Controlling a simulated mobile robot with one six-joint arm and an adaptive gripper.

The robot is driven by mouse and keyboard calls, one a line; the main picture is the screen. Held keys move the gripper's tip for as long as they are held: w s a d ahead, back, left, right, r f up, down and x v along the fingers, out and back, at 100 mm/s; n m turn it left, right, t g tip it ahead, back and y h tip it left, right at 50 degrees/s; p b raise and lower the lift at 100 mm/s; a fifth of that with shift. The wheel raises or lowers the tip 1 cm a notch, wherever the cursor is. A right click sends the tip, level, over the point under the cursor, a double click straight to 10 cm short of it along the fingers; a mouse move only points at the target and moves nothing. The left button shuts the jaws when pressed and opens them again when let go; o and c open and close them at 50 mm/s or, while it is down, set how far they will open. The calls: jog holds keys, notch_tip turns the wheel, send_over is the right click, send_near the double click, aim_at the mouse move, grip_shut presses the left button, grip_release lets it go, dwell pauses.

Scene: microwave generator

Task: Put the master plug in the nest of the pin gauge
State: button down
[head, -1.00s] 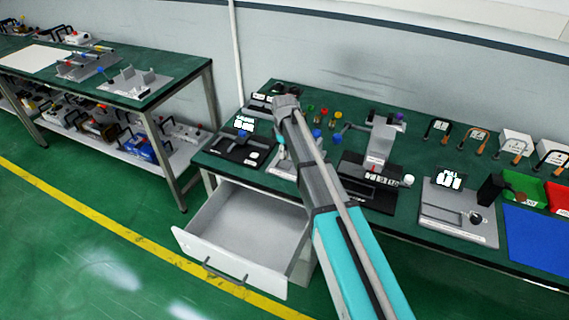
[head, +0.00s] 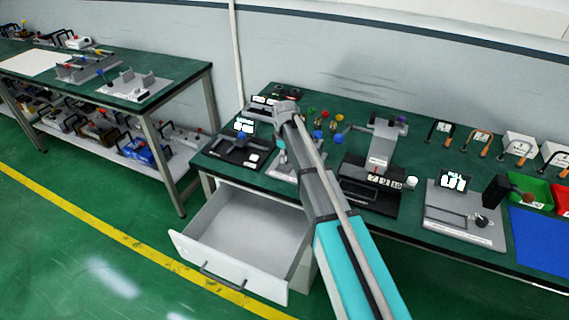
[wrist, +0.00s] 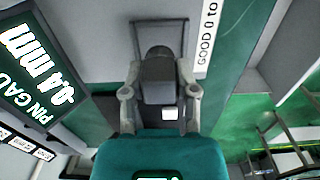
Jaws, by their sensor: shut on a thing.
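In the wrist view my gripper (wrist: 158,62) has its two grey fingers closed on a dark grey piece (wrist: 157,88), which I take to be the master plug. Its lower end is hidden. The pin gauge's lit display (wrist: 38,66) is close by on the left of that view, with a mm reading. I cannot make out the nest.
An open drawer (head: 241,228) juts out below the bench's left end. Right of my arm stand a dark gauge (head: 369,190), another display unit (head: 462,222), a green bin (head: 529,184) and a blue mat (head: 537,237). A wall runs behind.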

jog(key=shift+f+b, duration=0.65)
jog(key=shift+f, duration=0.3)
jog(key=shift+f, duration=0.15)
jog(key=shift+c, duration=1.9)
grip_release()
jog(key=shift+r, duration=0.2)
notch_tip(320, 180, up, 12)
jog(key=p, duration=1.2)
